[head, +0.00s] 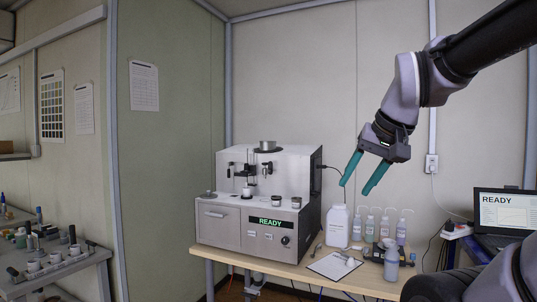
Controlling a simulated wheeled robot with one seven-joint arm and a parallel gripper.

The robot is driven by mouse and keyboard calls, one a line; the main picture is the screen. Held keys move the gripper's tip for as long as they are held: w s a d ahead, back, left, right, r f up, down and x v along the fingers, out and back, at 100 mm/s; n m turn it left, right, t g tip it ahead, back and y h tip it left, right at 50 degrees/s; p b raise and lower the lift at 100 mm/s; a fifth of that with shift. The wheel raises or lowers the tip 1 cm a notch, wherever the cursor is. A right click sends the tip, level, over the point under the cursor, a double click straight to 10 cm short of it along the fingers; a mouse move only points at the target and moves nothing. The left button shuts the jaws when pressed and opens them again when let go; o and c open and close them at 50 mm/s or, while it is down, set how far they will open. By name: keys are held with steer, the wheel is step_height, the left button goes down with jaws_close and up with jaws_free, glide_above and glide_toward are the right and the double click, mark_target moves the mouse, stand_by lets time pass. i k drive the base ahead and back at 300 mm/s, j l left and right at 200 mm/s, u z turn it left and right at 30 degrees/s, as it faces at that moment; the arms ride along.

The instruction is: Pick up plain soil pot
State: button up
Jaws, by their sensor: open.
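My gripper (357,188) is open and empty, with two teal fingers pointing down and left. It is in the air right of the soil analyser (222,222) and above the white jug, apart from both. Small pots show in two places. On the analyser's deck are a white pot (247,191) under the spindle and two dark-topped pots, one (276,201) near the middle and one (296,203) at the right.
A white jug (337,228), several pump bottles (384,227), a grey bottle (391,264) and a clipboard (334,265) crowd the table (275,273) right of the analyser. A laptop (502,212) stands far right. The left bench (80,268) is cluttered. Air around my gripper is clear.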

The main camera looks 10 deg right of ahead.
mark_target(296, 202)
steer(key=i+j+z, duration=0.25)
steer(key=i+j, duration=0.6)
steer(key=i+j+z, duration=0.2)
steer(key=i+j, duration=0.75)
steer(key=j, duration=0.1)
